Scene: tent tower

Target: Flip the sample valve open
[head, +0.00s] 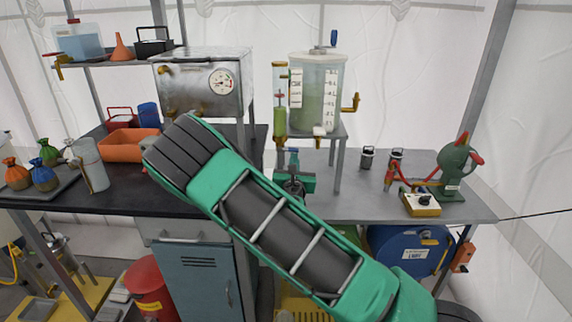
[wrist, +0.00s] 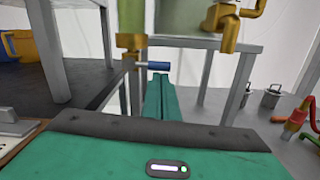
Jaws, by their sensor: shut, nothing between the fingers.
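A brass valve (wrist: 130,48) sits at the foot of a narrow sight tube with green liquid. Its blue lever (wrist: 153,65) points sideways to the right in the wrist view. I take this to be the sample valve; no label on it is readable. In the head view the sight tube (head: 280,110) stands left of the clear tank (head: 318,95), and the lever is hard to make out. My gripper (wrist: 160,78) is shut and empty, its teal fingertips just below the lever. Whether they touch it I cannot tell. It also shows in the head view (head: 293,153).
The tank rests on a grey metal stand (head: 338,160) close to my gripper. A steel box with a gauge (head: 205,80) stands to the left. A green pump (head: 455,165) is at the right. The grey bench top (head: 380,207) is partly clear.

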